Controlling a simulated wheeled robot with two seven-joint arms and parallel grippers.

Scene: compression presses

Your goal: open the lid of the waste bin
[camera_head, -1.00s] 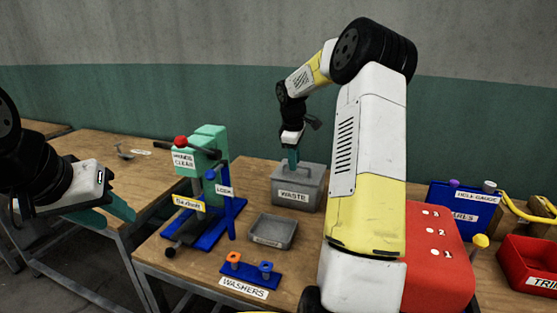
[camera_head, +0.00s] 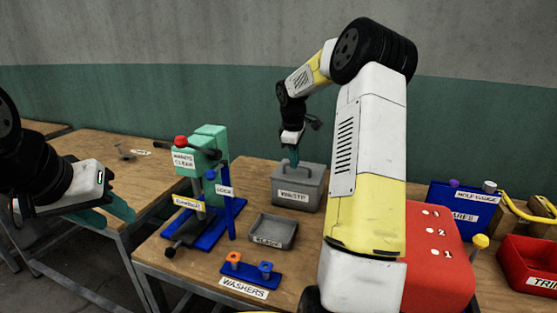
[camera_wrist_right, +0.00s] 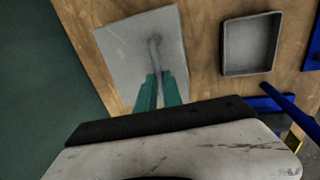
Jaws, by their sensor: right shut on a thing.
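The grey waste bin (camera_head: 296,194) stands at the back of the wooden table, with a "WASTE" label on its front. Its lid (camera_head: 311,172) is down on the bin and has a bar handle. My right gripper (camera_head: 294,160) points down at the lid from above. In the right wrist view its teal fingers (camera_wrist_right: 158,92) are shut on the lid's handle (camera_wrist_right: 155,52). The lid (camera_wrist_right: 125,50) lies flat below them in that view. My left gripper (camera_head: 112,212) is at the left, away from the bin, empty, with its fingers apart.
A green press (camera_head: 208,142) on a blue base stands left of the bin. A grey tray (camera_head: 273,231) lies in front of the bin, and the washer stand (camera_head: 250,270) is nearer. A red box (camera_head: 440,255) and a red bin (camera_head: 530,265) are at the right.

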